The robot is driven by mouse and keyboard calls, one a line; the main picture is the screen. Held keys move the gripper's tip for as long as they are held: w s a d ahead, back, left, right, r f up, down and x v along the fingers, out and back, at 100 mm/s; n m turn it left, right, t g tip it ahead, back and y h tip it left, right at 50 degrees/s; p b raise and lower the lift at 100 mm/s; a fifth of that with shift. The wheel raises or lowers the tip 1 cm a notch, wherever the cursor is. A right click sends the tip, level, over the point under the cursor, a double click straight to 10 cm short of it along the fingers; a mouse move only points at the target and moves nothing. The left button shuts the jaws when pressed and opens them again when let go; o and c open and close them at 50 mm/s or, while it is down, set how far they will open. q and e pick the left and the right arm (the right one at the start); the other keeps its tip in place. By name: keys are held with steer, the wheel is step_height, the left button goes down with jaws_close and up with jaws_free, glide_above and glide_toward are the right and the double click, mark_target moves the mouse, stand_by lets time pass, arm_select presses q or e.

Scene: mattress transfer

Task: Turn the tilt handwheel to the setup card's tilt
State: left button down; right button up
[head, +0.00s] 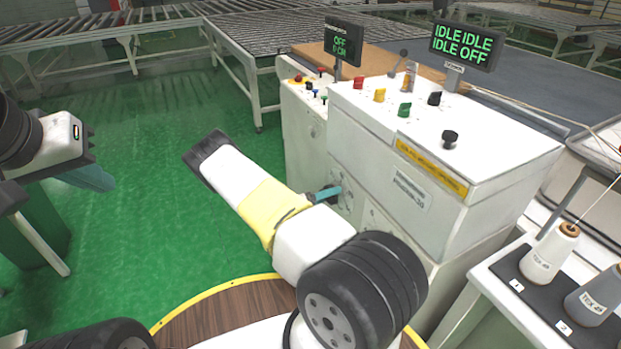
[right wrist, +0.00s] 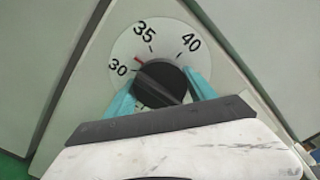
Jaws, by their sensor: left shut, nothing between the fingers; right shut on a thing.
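The tilt handwheel, a black round knob (right wrist: 160,82), sits on a pale dial plate (right wrist: 127,47) marked 30, 35 and 40 in the right wrist view. A small red mark at the knob's upper left edge lies between 30 and 35. My right gripper (right wrist: 162,95) is shut on the knob, one teal finger on each side. In the head view the right gripper (head: 328,193) reaches the front of the white machine (head: 345,150), and the knob itself is hidden. My left gripper (head: 92,178) is shut and empty at the left, away from the machine. I cannot make out a setup card.
The machine top carries coloured knobs and a display (head: 466,46) reading IDLE and OFF. A smaller display (head: 342,45) reads OFF. Thread cones (head: 549,250) stand on a table at right. Roller conveyors (head: 270,35) run behind. Green floor is clear at left.

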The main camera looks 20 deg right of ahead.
steer(key=n, duration=0.5)
steer(key=shift+w+n, duration=0.1)
steer(key=shift+n, duration=0.2)
stand_by(0.4)
steer(key=o, duration=1.4)
steer(key=shift+a, duration=0.1)
steer(key=a, duration=0.7)
steer(key=shift+s+a, duration=0.3)
steer(key=shift+s, duration=0.05)
